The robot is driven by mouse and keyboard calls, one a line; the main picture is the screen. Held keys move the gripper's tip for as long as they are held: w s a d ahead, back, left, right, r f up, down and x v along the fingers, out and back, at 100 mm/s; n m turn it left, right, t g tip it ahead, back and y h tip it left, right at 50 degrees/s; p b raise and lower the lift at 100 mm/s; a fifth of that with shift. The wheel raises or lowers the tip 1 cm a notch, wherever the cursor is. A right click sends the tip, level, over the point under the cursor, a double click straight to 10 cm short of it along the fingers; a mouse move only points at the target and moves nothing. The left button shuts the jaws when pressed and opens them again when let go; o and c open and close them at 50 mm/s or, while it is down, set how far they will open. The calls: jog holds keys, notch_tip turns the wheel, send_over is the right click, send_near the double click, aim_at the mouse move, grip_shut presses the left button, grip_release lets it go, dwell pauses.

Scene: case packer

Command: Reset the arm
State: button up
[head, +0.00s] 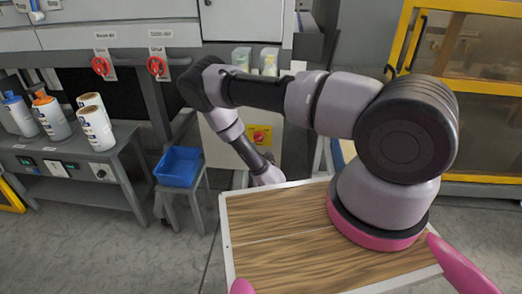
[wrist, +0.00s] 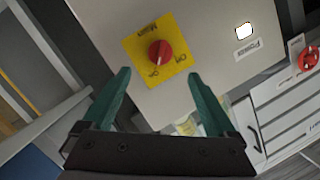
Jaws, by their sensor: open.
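My arm reaches from the wood-topped deck (head: 285,255) toward the grey machine and bends down at its far end. In the head view my gripper is hidden behind the deck's far edge. In the wrist view my gripper (wrist: 157,76) shows two green fingers spread apart with nothing between them. A red rotary knob (wrist: 160,53) on a yellow plate (wrist: 136,44) lies beyond the fingertips, on a pale panel. The plate also shows in the head view (head: 250,130), just right of my forearm. I see no contact between fingers and knob.
A blue bin (head: 178,166) stands on a small stool left of my arm. A grey bench (head: 75,155) at the left holds several bottles and canisters. Two red valves (head: 101,66) (head: 157,66) are on the machine front. A yellow-framed guard (head: 470,95) stands at the right.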

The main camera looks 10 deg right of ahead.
jog(key=w+r+m+g+h, duration=0.15)
jog(key=w+r, duration=0.25)
jog(key=r, duration=0.4)
jog(key=w+r+m+g+h, duration=0.1)
jog(key=w+r+m+g, duration=0.2)
jog(key=r, duration=0.5)
notch_tip(320, 180, up, 20)
jog(key=s+d+g+y, duration=0.1)
jog(key=s+g+y, duration=0.1)
jog(key=y, duration=0.1)
jog(key=s+d+r+n+g+y, duration=0.1)
jog(key=s+d+r+n, duration=0.1)
jog(key=s+r, duration=0.6)
jog(key=s+d+r+n+y, duration=0.1)
jog(key=s+r+n+y, duration=0.15)
jog(key=s+r, duration=0.55)
jog(key=s+d+r+n, duration=0.1)
jog(key=s+r+n, duration=0.1)
jog(key=s, duration=0.7)
jog(key=s+d+r+n+g, duration=0.1)
jog(key=s+r, duration=0.2)
jog(key=s, duration=0.6)
jog(key=shift+d+r+n+h, duration=0.15)
jog(key=shift+r+n+h, duration=0.15)
jog(key=shift+n, duration=0.1)
